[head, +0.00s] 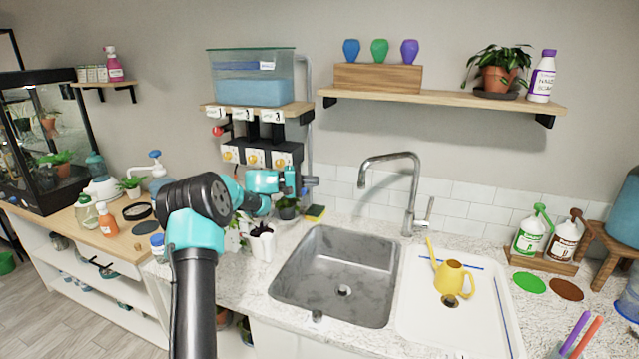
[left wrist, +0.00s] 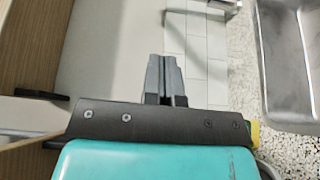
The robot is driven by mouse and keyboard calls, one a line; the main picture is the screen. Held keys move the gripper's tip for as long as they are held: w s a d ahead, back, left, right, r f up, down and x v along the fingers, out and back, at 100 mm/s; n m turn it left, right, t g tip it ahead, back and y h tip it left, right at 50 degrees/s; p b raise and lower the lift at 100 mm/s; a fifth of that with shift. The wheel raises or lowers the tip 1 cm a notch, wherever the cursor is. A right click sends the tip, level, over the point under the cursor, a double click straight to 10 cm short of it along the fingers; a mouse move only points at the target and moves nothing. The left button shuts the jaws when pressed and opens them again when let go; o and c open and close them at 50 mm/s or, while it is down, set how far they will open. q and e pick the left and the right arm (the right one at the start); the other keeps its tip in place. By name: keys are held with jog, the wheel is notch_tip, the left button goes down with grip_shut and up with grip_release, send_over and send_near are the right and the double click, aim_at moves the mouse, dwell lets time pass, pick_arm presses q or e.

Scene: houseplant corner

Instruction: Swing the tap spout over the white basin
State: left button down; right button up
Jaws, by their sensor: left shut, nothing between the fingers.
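The chrome tap (head: 412,195) stands upright on the counter behind the two basins. Its curved spout reaches to the left, its tip over the back of the steel basin (head: 310,280). The white basin (head: 415,312) is to the right of the steel one. A yellow watering can (head: 452,279) stands in it. My left gripper (head: 310,181) is to the left of the tap, apart from it, in front of the wall tiles. In the left wrist view its fingers (left wrist: 166,80) are shut with nothing between them. My right gripper is not in view.
A wall unit with a water tank (head: 252,78) hangs above my left arm. Space between my gripper and the spout looks clear.

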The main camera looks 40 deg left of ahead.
pick_arm(q)
jog(key=w+d, duration=0.5)
jog(key=d, duration=0.5)
jog(key=shift+w, duration=0.3)
jog(key=shift+d+f, duration=0.1)
jog(key=shift+d, duration=0.05)
